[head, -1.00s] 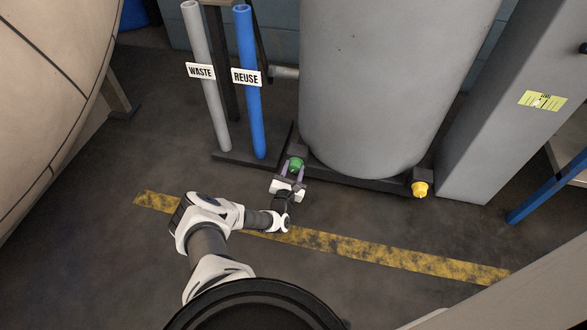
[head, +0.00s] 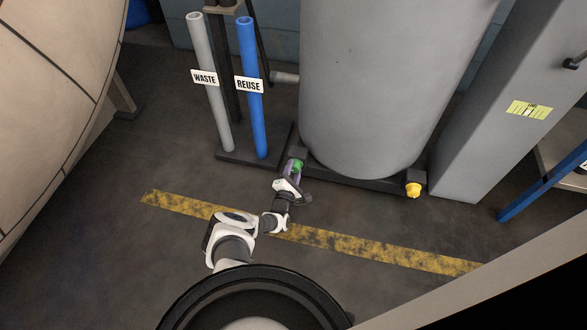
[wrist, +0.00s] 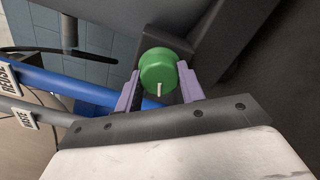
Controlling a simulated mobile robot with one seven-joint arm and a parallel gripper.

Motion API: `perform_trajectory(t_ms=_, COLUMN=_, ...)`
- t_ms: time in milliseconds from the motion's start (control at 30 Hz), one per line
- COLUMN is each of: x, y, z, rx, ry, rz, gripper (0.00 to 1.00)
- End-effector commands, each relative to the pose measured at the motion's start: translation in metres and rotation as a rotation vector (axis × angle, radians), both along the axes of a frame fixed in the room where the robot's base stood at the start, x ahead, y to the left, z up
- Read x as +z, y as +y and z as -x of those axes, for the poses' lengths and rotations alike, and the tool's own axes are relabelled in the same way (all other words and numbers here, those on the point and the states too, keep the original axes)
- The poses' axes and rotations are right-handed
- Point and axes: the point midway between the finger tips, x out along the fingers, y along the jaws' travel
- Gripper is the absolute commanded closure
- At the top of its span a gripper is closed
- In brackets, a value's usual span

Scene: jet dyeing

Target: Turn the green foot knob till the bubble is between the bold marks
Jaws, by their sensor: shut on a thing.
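The green foot knob (head: 297,166) sits at the left front corner of the dark base under the large grey cylinder. It also shows in the wrist view (wrist: 158,70), with a pale pointer mark on its face. My gripper (head: 292,170) is shut on the green knob; in the wrist view its two purple fingers (wrist: 160,88) lie on either side of it. A yellow-green label (head: 529,110) on the grey column at the right may be the level gauge. Its bubble and bold marks are too small to read.
A yellow foot knob (head: 413,190) sits at the base's right front corner. A grey WASTE pipe (head: 211,110) and a blue REUSE pipe (head: 250,110) stand just left of the green knob. A yellow-striped line (head: 340,240) crosses the floor.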

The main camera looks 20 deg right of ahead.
Motion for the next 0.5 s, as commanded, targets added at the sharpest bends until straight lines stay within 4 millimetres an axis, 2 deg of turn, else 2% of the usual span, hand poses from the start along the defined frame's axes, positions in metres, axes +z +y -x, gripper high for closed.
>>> perform_trajectory(t_ms=500, x=-0.0008, y=0.0005, z=0.0004, rx=0.001, ry=-0.034, rz=-0.051, gripper=0.84)
